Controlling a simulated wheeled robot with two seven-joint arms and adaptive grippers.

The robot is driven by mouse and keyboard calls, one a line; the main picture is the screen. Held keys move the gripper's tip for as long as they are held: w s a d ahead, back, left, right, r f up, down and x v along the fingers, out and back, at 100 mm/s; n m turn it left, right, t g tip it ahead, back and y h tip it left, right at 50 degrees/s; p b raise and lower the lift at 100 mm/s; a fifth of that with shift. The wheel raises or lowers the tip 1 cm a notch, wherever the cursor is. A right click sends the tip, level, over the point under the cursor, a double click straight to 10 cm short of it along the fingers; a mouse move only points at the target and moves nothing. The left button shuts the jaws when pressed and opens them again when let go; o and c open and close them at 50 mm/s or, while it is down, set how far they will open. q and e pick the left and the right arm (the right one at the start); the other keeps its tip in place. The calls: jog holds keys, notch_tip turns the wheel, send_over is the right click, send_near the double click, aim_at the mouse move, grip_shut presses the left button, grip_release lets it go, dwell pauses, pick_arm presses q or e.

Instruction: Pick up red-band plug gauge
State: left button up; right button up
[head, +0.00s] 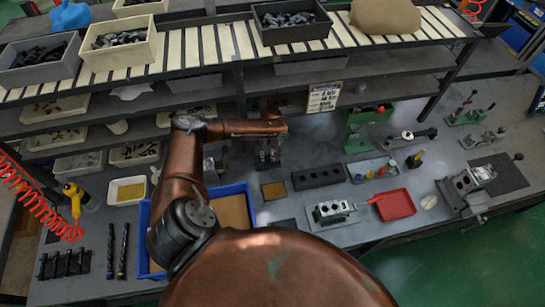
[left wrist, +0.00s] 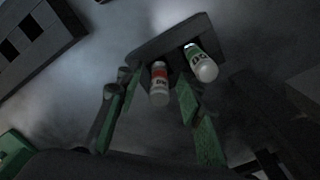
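The red-band plug gauge (left wrist: 159,84), a white cylinder with a red band, stands in a dark holder (left wrist: 150,47) in the left wrist view. A green-band gauge (left wrist: 202,63) stands beside it to the right in the same holder. My left gripper (left wrist: 155,92) is open, its green-padded fingers on either side of the red-band gauge, with visible gaps. I cannot tell how far apart they are in depth. In the head view my left gripper (head: 268,157) hangs over the bench and the gauges cannot be made out there. My right gripper is out of view.
A black block with holes (head: 318,176) lies right of the gripper; further right are a tray of coloured pieces (head: 373,168) and a red tray (head: 397,204). A blue bin (head: 238,189) is close to my arm. Shelves (head: 232,82) stand behind.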

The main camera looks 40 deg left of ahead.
pick_arm(q)
grip_shut()
dwell(0.4)
jog(key=shift+r, duration=0.15)
